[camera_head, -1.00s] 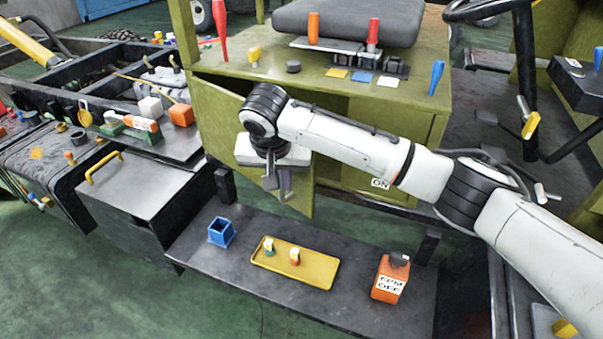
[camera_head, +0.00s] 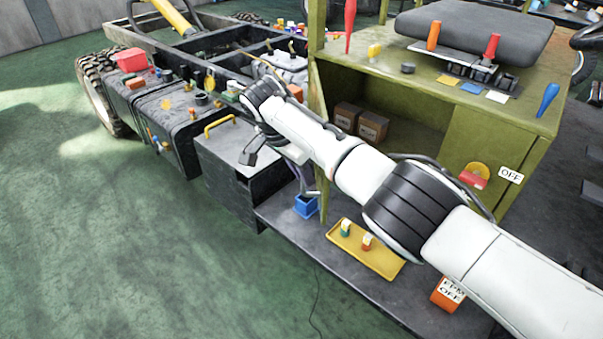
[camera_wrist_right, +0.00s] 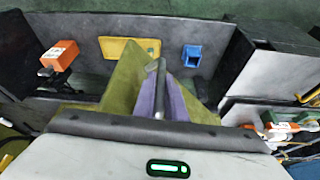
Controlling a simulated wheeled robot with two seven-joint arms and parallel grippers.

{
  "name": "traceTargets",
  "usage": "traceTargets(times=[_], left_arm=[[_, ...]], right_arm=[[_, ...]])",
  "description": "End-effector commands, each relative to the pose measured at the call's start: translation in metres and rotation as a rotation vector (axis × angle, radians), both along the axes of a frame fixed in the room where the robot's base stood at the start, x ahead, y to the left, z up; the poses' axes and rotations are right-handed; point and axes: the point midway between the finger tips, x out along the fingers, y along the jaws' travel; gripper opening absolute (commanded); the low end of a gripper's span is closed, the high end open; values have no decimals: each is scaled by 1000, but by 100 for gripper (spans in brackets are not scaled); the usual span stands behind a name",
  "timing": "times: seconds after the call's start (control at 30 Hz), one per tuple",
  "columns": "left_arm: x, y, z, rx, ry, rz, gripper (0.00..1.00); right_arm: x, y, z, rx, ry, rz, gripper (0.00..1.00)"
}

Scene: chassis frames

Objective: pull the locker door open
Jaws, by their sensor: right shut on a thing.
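The olive-green locker (camera_head: 450,130) is under the seat, and its door (camera_head: 322,200) stands wide open, swung out to the left and seen nearly edge-on in the head view. The door also shows in the right wrist view (camera_wrist_right: 122,88). My right gripper (camera_head: 303,182) is at the door's outer side, partly hidden by my own arm. In the right wrist view its fingers (camera_wrist_right: 161,95) are shut on the door's handle (camera_wrist_right: 160,76). My left gripper is in neither view.
Two brown boxes (camera_head: 360,121) sit inside the locker. Below are a blue holder (camera_head: 306,206), a yellow tray (camera_head: 385,264) and an orange box (camera_head: 447,294) on a dark shelf. A dark box with a yellow handle (camera_head: 220,124) stands left. Green floor at left is clear.

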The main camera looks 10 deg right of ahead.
Motion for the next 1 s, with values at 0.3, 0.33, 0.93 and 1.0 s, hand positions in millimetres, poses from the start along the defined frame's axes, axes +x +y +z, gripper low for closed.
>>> traceTargets(times=[0.3,0.33,0.93,1.0], left_arm=[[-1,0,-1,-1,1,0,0],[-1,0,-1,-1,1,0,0],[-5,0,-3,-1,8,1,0],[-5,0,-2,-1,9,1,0]], right_arm=[[2,-1,2,-2,-4,-5,0],[3,-1,2,-2,-5,-4,0],[2,0,2,0,-4,-5,29],[1,1,6,0,-4,-5,29]])
